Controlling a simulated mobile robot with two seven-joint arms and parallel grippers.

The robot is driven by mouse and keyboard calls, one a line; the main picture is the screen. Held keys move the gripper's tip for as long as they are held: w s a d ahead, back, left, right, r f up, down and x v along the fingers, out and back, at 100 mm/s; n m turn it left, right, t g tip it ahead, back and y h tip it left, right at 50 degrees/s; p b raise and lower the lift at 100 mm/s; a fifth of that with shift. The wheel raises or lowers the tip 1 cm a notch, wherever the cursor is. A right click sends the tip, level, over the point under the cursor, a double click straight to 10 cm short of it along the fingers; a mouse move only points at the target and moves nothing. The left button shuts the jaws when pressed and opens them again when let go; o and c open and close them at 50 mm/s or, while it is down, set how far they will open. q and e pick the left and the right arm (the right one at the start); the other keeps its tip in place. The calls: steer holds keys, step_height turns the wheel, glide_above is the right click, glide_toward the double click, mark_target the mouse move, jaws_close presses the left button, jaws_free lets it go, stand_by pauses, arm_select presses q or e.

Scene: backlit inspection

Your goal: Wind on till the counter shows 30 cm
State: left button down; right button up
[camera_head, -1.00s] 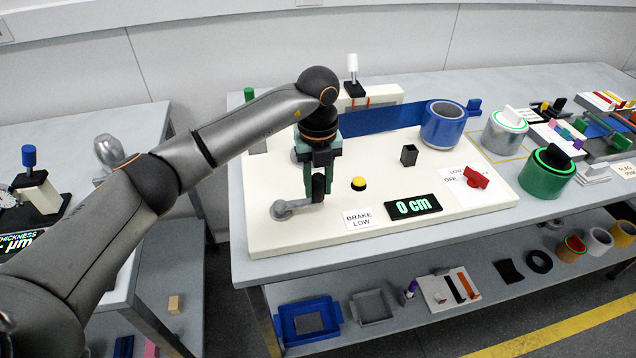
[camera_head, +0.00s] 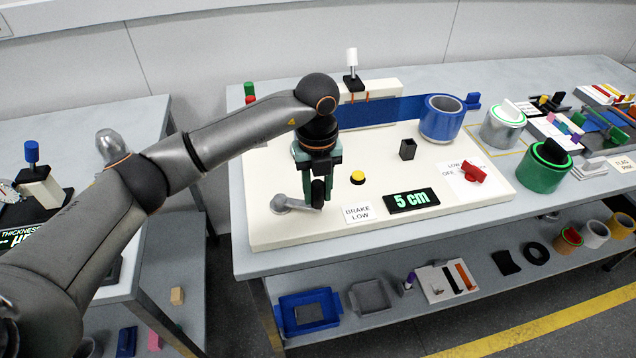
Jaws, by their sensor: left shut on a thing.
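The winding station is a cream board (camera_head: 283,230) on the grey bench. Its counter (camera_head: 411,199) shows 5 cm in green digits. A grey crank arm (camera_head: 288,204) lies at the board's front left, with a dark upright handle (camera_head: 318,192) at its right end. My left gripper (camera_head: 315,198) points down and is shut on this handle; its fingers partly hide it. A blue web (camera_head: 380,111) runs along the back to a blue roll (camera_head: 441,119) at the right. My right gripper is out of view.
A yellow button (camera_head: 357,177), a small black open box (camera_head: 407,149) and a red brake knob (camera_head: 474,172) stand on the board. Green (camera_head: 542,166) and silver (camera_head: 502,127) rolls stand to the right.

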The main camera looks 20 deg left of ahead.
arm_select(q)
steer(key=shift+f, duration=0.1)
steer(key=shift+s+a+p, duration=0.15)
steer(key=shift+s+p, duration=0.3)
steer(key=shift+s, duration=0.55)
steer(key=shift+s+a, duration=0.1)
steer(key=shift+s, duration=0.6)
steer(key=shift+s+a+p, duration=0.25)
steer(key=shift+s+a, duration=0.1)
steer(key=shift+s, duration=0.25)
steer(key=shift+s+a+p, duration=0.2)
steer(key=shift+s+a, duration=0.1)
steer(key=shift+s, duration=0.25)
steer(key=shift+s+a, duration=0.2)
steer(key=shift+s, duration=0.1)
steer(key=shift+a, duration=0.1)
steer(key=shift+s+a, duration=0.95)
steer(key=shift+a, duration=0.4)
